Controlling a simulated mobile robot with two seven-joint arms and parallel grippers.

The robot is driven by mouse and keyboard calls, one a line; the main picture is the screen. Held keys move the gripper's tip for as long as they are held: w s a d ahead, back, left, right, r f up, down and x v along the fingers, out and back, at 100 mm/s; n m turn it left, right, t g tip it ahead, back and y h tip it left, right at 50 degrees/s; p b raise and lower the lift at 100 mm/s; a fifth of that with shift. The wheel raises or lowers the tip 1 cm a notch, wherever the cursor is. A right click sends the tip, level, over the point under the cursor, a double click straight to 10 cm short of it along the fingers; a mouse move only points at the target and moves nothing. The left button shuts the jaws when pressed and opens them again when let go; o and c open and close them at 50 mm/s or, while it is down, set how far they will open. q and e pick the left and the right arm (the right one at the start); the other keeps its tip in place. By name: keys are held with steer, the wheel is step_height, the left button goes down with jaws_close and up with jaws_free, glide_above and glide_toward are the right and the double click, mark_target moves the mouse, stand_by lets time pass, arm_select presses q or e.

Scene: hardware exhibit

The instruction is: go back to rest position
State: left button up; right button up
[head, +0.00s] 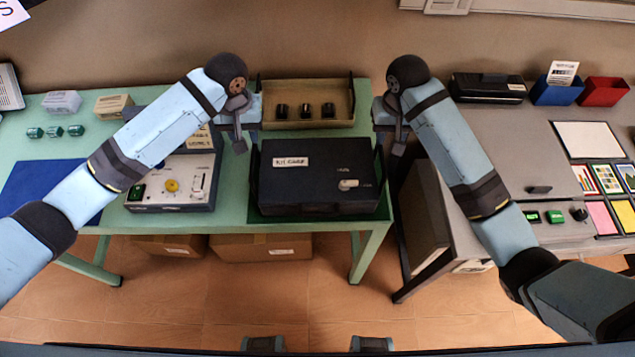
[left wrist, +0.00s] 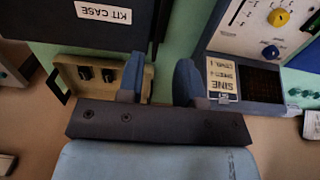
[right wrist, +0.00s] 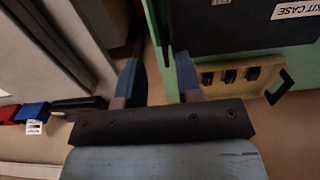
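Both my arms reach forward over the workbenches in the head view. My left gripper (head: 240,135) hangs between the instrument with the yellow knob and the black kit case (head: 300,180). The left wrist view shows its two blue fingers (left wrist: 160,82) apart with nothing between them. My right gripper (head: 397,137) is just right of the kit case, near the gap between the green table and the grey bench. The right wrist view shows its fingers (right wrist: 157,80) apart and empty. The kit case lies closed on the green table (head: 230,222).
A tan tray (head: 335,92) with three black pieces stands behind the case. The instrument (head: 150,190) is at its left. A blue bin (head: 556,92), red bin (head: 604,91) and black case (head: 488,87) stand on the grey bench (head: 480,130). Cardboard boxes (head: 262,246) are under the table.

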steer(key=shift+r, duration=0.4)
